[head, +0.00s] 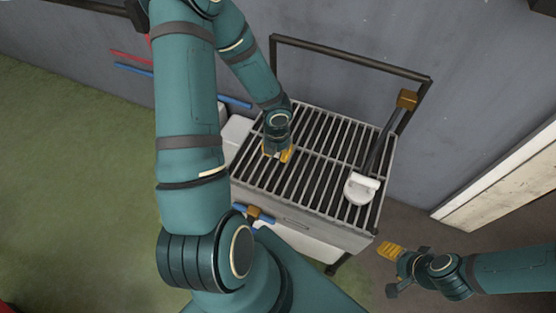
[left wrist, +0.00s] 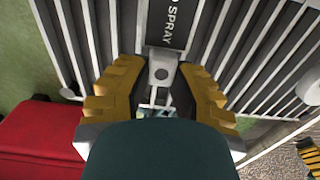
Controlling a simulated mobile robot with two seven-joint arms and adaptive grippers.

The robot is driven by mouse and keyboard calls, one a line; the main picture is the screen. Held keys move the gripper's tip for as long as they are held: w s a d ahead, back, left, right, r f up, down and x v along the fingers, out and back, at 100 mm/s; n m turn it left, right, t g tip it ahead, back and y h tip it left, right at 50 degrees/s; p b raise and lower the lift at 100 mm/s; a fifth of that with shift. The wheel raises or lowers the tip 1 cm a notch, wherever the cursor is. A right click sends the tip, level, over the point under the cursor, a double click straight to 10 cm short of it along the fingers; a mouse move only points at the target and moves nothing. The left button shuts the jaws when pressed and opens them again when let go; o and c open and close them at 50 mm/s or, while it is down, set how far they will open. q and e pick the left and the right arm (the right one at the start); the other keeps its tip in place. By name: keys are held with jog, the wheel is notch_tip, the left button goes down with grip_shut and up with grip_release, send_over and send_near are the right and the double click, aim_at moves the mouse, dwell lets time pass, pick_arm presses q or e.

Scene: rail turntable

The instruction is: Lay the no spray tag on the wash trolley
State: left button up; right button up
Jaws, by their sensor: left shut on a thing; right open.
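The wash trolley (head: 243,190) stands against the wall, with a slatted grate on top and a dark push handle frame behind. My left gripper (head: 278,154) is over the left part of the grate. In the left wrist view its yellow fingers (left wrist: 160,78) are shut on the light end of the no spray tag (left wrist: 172,30), near a round hole. The tag's dark face reads "SPRAY" and points away over the slats; I cannot tell whether it touches them. The head view hides the tag. My right gripper (head: 393,267) is open and empty, right of the trolley.
A white-headed brush (head: 361,188) with a dark handle and an orange-brown block (head: 407,98) leans at the trolley's right side. A red object (left wrist: 40,145) shows at lower left in the left wrist view. The grate's middle is bare.

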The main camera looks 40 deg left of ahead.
aim_at(277, 163)
pick_arm(q)
jog(key=shift+f+b, duration=0.85)
jog(key=shift+f, duration=0.9)
jog(key=shift+f, duration=0.2)
jog(key=o, duration=0.8)
jog(key=shift+r, duration=0.1)
